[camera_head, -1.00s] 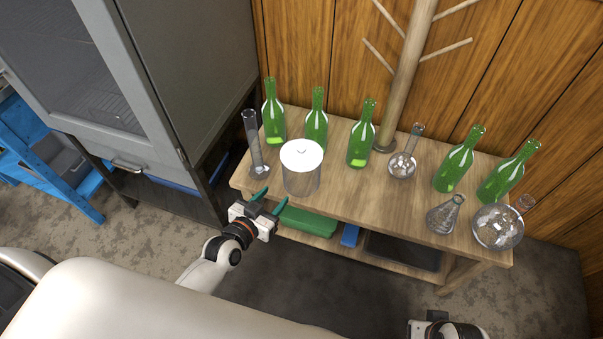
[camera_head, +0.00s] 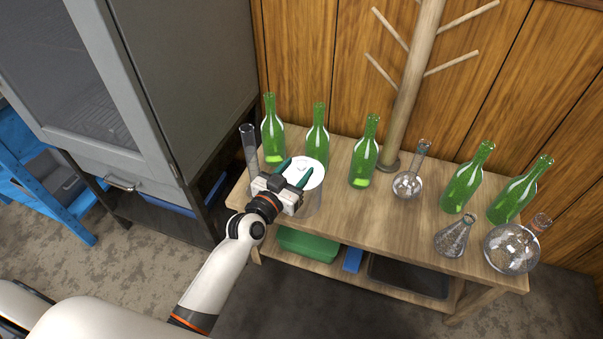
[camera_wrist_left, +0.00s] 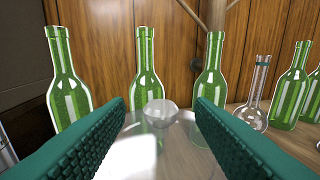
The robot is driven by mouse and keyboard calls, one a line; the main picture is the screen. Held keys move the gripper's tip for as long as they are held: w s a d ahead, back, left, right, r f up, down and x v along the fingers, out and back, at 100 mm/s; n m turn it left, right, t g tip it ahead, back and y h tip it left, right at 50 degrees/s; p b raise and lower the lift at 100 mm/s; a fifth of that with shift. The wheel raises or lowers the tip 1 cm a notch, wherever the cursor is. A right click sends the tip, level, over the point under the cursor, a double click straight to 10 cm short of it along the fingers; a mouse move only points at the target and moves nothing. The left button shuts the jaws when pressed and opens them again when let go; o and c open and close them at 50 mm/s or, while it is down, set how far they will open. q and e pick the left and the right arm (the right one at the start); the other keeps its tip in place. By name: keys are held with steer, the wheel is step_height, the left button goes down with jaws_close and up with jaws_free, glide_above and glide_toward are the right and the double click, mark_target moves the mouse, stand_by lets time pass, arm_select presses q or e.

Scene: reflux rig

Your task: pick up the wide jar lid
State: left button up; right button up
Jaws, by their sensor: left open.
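The wide jar lid (camera_head: 314,166) is a white disc lying on top of a wide clear jar (camera_head: 314,202) at the left part of the wooden table. In the left wrist view the lid's round pale knob (camera_wrist_left: 161,113) shows between the fingers, a little ahead of them. My left gripper (camera_head: 295,171) is open and reaches over the lid from the front, its two green fingers above the disc, hiding part of it. The fingers (camera_wrist_left: 160,103) frame the knob from both sides, with gaps. My right gripper is out of view.
Green bottles (camera_head: 317,133) stand behind the jar, and a tall glass cylinder (camera_head: 249,147) stands close on its left. Several glass flasks (camera_head: 512,249) are farther right. A wooden rack post (camera_head: 410,90) rises at the back. The middle front of the table (camera_head: 385,218) is clear.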

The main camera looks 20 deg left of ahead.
arm_select(q)
steer(key=shift+x, duration=1.5)
steer(key=shift+f, duration=0.1)
steer(key=c, duration=1.1)
steer(key=shift+o, duration=0.2)
